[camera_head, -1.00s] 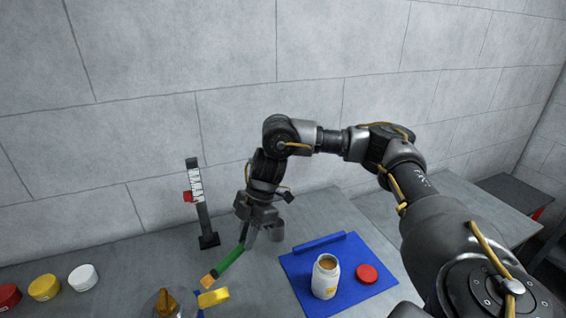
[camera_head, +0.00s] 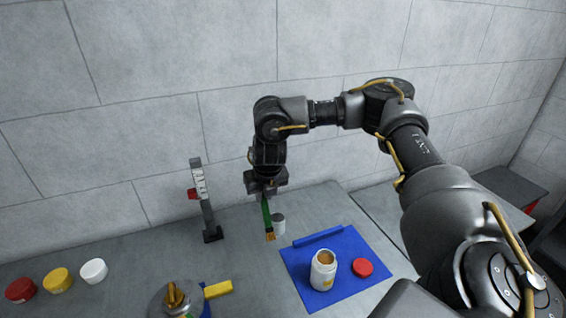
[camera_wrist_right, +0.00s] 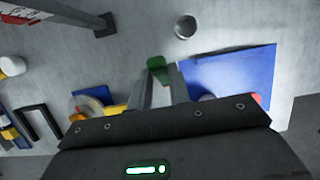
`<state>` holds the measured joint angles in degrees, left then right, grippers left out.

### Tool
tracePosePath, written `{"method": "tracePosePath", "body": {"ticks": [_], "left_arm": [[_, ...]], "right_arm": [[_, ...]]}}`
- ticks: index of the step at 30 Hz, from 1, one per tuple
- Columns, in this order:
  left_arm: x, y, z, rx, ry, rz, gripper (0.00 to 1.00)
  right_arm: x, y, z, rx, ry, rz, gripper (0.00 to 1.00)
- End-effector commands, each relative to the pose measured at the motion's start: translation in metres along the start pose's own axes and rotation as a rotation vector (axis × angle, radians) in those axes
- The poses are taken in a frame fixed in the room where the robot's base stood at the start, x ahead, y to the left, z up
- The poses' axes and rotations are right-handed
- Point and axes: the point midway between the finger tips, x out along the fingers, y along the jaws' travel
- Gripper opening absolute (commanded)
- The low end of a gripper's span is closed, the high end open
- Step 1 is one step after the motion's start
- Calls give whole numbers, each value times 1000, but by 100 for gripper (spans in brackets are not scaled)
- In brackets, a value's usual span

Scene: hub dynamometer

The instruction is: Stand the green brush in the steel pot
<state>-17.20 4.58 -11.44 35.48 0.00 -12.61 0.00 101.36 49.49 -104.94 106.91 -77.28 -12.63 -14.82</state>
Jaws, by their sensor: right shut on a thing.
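The green brush (camera_head: 266,214) hangs from my right gripper (camera_head: 264,196), nearly upright with its bristle end down. My right gripper is shut on it. In the wrist view the brush (camera_wrist_right: 156,66) shows between the fingertips (camera_wrist_right: 160,82). The small steel pot (camera_head: 279,223) stands on the table just right of and partly behind the brush in the head view. In the wrist view the round open pot (camera_wrist_right: 185,27) is apart from the brush, beyond it and to the right. My left gripper is not in view.
A blue mat (camera_head: 345,250) with an open white jar (camera_head: 323,270) and a red lid (camera_head: 362,268) lies right of the pot. A dark upright stand (camera_head: 206,215) is to the left. A yellow-handled thing (camera_head: 218,289) and several small jars are at front left.

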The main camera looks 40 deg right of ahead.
Motion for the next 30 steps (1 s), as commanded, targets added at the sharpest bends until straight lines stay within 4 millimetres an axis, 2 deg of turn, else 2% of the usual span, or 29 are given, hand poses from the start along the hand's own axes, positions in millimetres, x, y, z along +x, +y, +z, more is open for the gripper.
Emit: {"method": "tracePosePath", "body": {"ticks": [21,30], "left_arm": [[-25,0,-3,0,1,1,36],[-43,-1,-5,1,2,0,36]], "right_arm": [[-9,-41,32,-395,-254,198,0],[-21,-75,59,-603,-402,359,0]]}}
